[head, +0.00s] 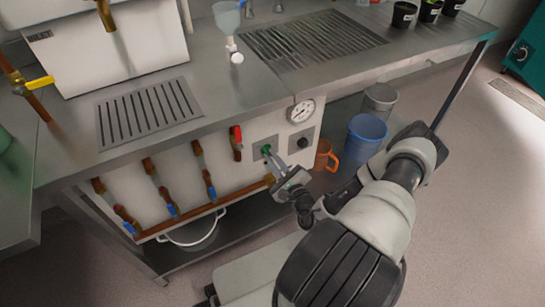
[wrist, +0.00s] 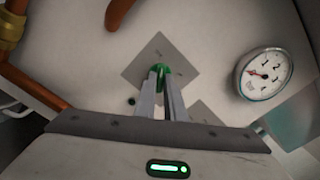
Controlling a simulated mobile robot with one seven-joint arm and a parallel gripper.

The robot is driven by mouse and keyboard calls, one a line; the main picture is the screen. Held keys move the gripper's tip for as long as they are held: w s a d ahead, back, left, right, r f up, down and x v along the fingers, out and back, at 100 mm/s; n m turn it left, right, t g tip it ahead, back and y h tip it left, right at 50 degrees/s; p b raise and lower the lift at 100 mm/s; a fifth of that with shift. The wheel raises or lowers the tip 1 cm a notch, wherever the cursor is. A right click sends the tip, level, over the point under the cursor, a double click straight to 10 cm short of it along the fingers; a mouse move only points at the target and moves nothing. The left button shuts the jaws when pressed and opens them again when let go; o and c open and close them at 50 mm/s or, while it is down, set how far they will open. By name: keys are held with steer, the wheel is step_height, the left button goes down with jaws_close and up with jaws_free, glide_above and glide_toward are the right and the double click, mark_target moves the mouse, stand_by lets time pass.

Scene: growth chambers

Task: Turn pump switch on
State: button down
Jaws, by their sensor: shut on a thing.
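The pump switch is a green knob (wrist: 158,72) on a grey square plate (wrist: 156,52) on the white panel under the counter. In the head view the green knob (head: 266,150) shows just beyond my fingertips. My gripper (wrist: 160,82) is shut on the green knob, with one finger on each side of it. In the head view my gripper (head: 272,157) reaches the panel from the right. The fingers hide part of the knob, and I cannot tell its on or off setting.
A pressure gauge (head: 301,111) sits right of the switch, above a second plate with a black knob (head: 303,143). Copper pipes with a red-handled valve (head: 237,137) lie to the left. An orange jug (head: 325,156) and blue bucket (head: 362,139) stand to the right.

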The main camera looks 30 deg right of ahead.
steer(key=shift+m+p, duration=1.15)
steer(key=shift+m, duration=6.85)
steer(key=c, duration=1.8)
jaws_free()
steer(key=shift+c, duration=0.2)
steer(key=shift+s, duration=0.15)
steer(key=s+p, duration=0.1)
steer(key=s, duration=1.6)
steer(key=shift+d+p, duration=0.25)
steer(key=shift+p, duration=0.15)
